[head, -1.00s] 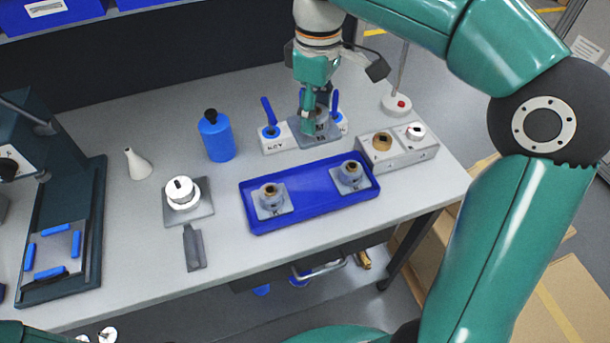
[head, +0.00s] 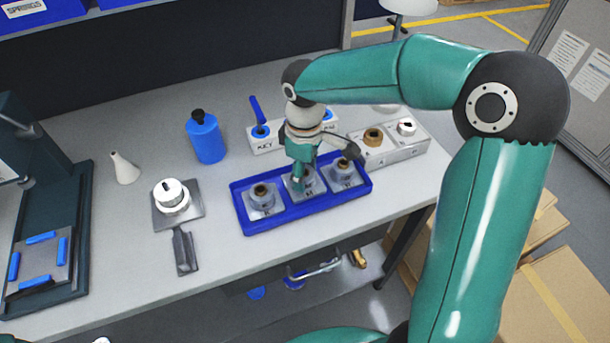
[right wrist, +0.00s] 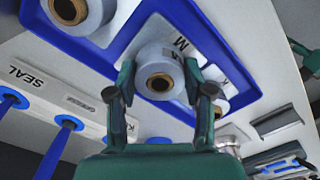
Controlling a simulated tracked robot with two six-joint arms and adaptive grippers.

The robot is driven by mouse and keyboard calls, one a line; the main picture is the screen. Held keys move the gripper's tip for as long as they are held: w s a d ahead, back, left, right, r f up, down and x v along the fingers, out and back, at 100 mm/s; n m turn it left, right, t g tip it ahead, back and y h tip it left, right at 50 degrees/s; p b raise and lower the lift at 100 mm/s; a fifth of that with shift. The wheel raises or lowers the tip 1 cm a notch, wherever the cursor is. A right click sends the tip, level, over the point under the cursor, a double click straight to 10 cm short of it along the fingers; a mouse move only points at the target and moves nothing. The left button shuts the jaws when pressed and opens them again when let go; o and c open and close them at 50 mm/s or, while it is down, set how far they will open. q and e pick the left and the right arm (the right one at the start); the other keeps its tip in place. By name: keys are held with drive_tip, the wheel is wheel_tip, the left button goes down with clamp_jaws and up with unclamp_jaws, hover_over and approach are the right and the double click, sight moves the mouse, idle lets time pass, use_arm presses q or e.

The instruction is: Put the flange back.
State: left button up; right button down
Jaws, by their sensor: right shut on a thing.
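The flange, a grey square plate with a round hub and brass-coloured bore, shows in the right wrist view (right wrist: 160,72) between my fingers. In the head view its plate (head: 300,188) is at the middle of the blue tray (head: 312,208), between two similar flanges, the left one (head: 262,200) and the right one (head: 345,174). My right gripper (head: 301,177) points down and is shut on the flange's hub; its fingers also show in the right wrist view (right wrist: 158,92). Whether the plate touches the tray floor I cannot tell. My left gripper is not in view.
Behind the tray stands a key holder with blue handles (head: 260,132), and to its right a grey block with round parts (head: 390,145). A blue bottle (head: 205,138), a white cone (head: 124,168) and a plate with a white round part (head: 172,196) stand to the left.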

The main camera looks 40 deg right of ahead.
drive_tip(key=shift+f, duration=0.75)
drive_tip(key=shift+c, duration=2.3)
unclamp_jaws()
drive_tip(key=shift+f, duration=0.1)
wheel_tip(320, 180, up, 12)
drive_tip(key=shift+p, duration=0.4)
